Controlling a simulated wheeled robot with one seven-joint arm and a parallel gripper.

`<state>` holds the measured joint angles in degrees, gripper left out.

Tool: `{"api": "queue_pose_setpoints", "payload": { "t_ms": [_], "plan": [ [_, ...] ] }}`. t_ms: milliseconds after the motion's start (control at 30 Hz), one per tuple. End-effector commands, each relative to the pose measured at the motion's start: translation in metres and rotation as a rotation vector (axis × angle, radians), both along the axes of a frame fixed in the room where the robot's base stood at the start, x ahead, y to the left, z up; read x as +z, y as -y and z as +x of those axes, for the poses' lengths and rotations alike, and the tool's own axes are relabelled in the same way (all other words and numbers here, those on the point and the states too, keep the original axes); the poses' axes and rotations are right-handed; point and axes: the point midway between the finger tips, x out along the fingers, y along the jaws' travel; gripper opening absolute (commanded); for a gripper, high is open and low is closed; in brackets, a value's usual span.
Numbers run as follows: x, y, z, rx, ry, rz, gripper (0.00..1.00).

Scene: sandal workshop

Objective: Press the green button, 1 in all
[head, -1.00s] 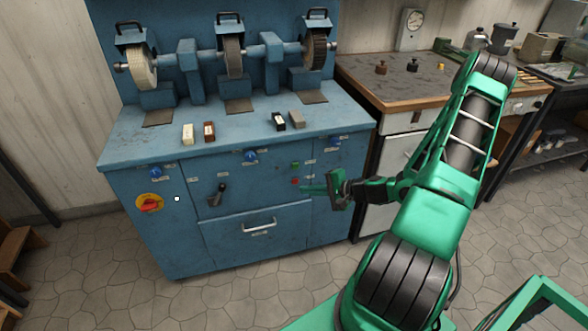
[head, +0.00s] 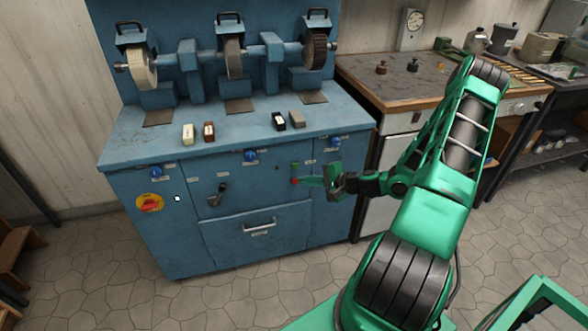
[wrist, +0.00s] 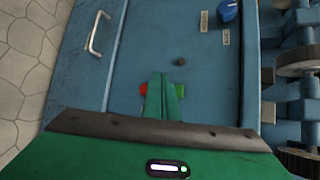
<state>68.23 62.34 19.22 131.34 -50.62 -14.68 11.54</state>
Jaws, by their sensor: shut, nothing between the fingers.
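The green button (head: 295,165) is on the right part of the blue machine's front panel, with the red button (head: 294,181) just below it. My gripper (head: 304,181) is shut and empty, its green fingers pointing left at the panel close to the red button. In the wrist view, the shut fingers (wrist: 160,85) reach between the red button (wrist: 143,89) on the left and the green button (wrist: 180,90) on the right, partly covering both. I cannot tell whether the fingertips touch the panel. The green button looks uncovered in the head view.
The panel also has blue knobs (head: 250,156), a black lever (head: 217,193), a red-and-yellow switch (head: 150,203) and a drawer handle (head: 259,226). Grinding wheels (head: 233,56) stand above the machine's top. A wooden-topped bench (head: 395,90) stands to the right.

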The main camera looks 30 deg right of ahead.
Motion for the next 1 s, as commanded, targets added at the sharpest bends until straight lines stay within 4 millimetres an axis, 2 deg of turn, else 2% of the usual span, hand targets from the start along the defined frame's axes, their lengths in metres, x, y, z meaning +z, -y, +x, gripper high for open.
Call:
{"api": "queue_pose_setpoints", "payload": {
  "t_ms": [200, 400, 1000],
  "plan": [
    [0.000, 0.007, 0.025, 0.002, 0.001, -0.003, 0.00],
    [0.000, 0.011, 0.039, 0.002, 0.001, -0.001, 0.00],
    [0.000, 0.012, 0.044, 0.001, -0.001, 0.000, 0.00]
  ]
}}
